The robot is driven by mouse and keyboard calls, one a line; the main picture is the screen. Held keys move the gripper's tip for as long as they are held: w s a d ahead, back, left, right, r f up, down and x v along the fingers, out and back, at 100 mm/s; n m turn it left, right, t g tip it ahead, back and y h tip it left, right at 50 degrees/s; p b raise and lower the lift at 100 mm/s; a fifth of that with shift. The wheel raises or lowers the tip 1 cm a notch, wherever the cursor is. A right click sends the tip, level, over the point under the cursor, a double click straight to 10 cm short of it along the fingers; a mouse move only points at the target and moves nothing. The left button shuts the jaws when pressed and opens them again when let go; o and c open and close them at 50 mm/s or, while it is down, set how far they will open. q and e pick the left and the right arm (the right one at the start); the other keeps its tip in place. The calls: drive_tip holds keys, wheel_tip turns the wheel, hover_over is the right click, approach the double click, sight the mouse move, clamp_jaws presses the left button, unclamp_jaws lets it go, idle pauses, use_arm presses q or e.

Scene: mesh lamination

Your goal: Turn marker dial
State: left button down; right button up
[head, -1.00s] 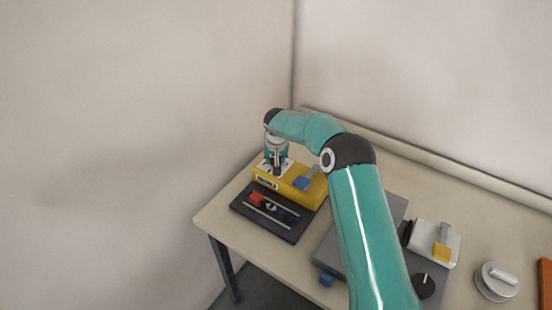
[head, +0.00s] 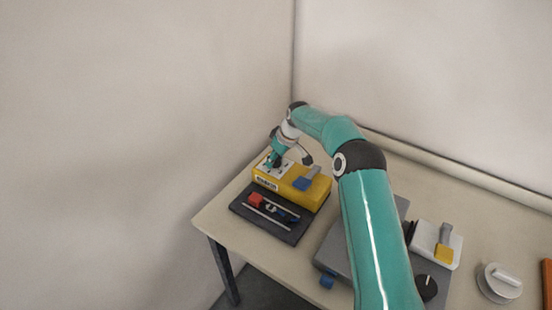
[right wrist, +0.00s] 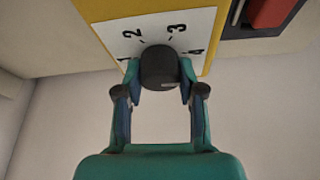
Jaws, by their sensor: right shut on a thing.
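The marker box (head: 316,195) is yellow and stands at the left end of the table. A white plate with the numbers 1 to 4 (right wrist: 128,30) is on it. In the right wrist view the black round dial (right wrist: 159,67) sits on this plate, with a small pale mark near its lower right edge. My right gripper (right wrist: 160,80) is shut on the dial, one finger on each side. In the head view the right gripper (head: 276,160) is tilted over the box's left part, and the dial is hidden. My left gripper is not in view.
A blue lever (head: 308,180) rises on the box's right part. A grey machine (head: 335,250) and a white disc (head: 499,283) stand farther right.

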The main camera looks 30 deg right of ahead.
drive_tip(key=shift+w+r+n+y, duration=0.1)
drive_tip(key=shift+r+n+y, duration=0.15)
drive_tip(key=shift+n, duration=0.35)
drive_tip(key=o, duration=1)
drive_tip(key=shift+o, duration=0.7)
drive_tip(key=shift+f, duration=0.15)
drive_tip(key=v, duration=1.2)
drive_tip(key=shift+f, duration=0.1)
